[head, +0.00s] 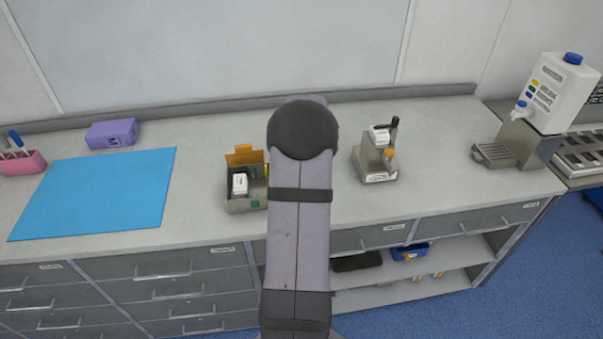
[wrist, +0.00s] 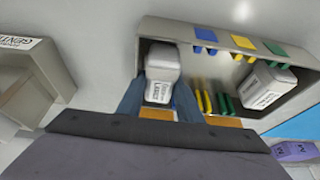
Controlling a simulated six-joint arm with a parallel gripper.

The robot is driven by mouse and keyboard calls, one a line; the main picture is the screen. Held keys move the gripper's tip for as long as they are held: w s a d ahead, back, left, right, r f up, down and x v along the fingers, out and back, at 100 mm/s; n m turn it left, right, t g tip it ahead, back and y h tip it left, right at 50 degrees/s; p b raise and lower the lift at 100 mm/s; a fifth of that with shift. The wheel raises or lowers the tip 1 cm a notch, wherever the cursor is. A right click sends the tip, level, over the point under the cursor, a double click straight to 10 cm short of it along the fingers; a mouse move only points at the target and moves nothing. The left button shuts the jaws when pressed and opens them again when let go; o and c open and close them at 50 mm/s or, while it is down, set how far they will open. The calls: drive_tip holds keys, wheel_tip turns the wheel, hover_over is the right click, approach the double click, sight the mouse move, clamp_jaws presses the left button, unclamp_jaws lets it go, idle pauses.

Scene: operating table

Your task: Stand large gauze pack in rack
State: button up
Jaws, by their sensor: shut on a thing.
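In the wrist view, my gripper (wrist: 160,97) has its two blue-grey fingers on either side of a white pack (wrist: 162,62), whose label seems to read "LARGE". The pack is at the left end of the grey rack (wrist: 222,30), within its outline; I cannot tell whether it touches the rack floor. Another white labelled pack (wrist: 267,86) is in the rack's right part. In the head view, the rack (head: 243,206) shows one white pack (head: 239,184) and an orange back panel. My arm hides the rack's right end, my gripper and the held pack.
A metal dispenser (head: 376,166) stands right of my arm; its grey body (wrist: 28,85) seems to show at the wrist view's left. A blue mat (head: 95,193), purple box (head: 112,133) and pink holder (head: 22,163) are left. A white jug (head: 557,92) stands far right.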

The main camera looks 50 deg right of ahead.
drive_tip(key=o, duration=1.1)
drive_tip(key=shift+s+r, duration=0.1)
drive_tip(key=shift+r, duration=0.4)
drive_tip(key=shift+b+v, duration=1.1)
drive_tip(key=shift+v, duration=2.05)
drive_tip(key=shift+a, duration=0.2)
